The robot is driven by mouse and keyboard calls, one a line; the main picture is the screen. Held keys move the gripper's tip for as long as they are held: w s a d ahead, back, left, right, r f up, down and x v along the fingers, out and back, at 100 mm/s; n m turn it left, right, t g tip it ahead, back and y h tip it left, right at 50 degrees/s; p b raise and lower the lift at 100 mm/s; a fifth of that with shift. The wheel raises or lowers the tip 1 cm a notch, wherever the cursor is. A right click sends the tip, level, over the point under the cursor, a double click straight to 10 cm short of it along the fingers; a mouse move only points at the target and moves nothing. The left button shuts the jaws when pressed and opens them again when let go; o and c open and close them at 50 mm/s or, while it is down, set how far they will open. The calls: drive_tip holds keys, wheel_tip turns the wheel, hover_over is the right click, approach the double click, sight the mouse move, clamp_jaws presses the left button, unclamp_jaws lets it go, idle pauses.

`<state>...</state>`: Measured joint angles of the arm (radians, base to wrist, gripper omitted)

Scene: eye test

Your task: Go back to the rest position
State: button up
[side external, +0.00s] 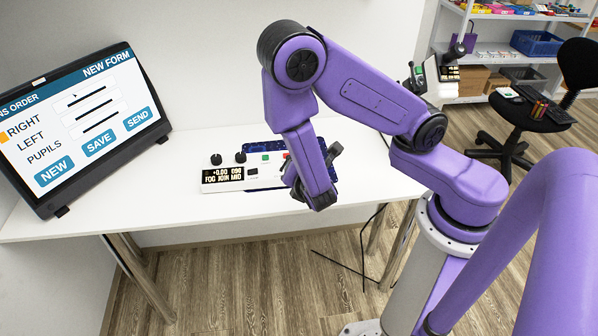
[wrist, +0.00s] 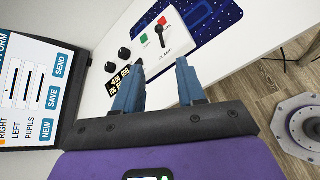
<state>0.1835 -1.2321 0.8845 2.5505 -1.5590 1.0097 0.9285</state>
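My gripper (wrist: 158,68) is open and empty in the wrist view, with its two blue-grey fingers well apart. Past the fingertips is a white control box (wrist: 148,58) with two black knobs, a lit display, a green button, a red button and a black lever marked CLAMP. In the side external view the control box (side external: 225,184) is on the white table (side external: 190,216). My arm is bent over the table's right part. My wrist hides the box's right end there, and whether the fingers touch the box is unclear.
A monitor (side external: 85,125) with an order form stands at the table's left. A blue speckled mat (wrist: 205,25) lies by the box. A black chair (side external: 530,112) and shelves (side external: 500,72) stand at the back right. The table's front left is clear.

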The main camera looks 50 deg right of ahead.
drive_tip(key=s+a+r+m+g+y, duration=0.2)
drive_tip(key=s+r+m+g+y, duration=0.6)
drive_tip(key=s+r, duration=0.7)
drive_tip(key=s, duration=0.4)
drive_tip(key=shift+s+a+r+m+g, duration=0.15)
drive_tip(key=shift+a+m+g, duration=0.15)
drive_tip(key=shift+g, duration=0.1)
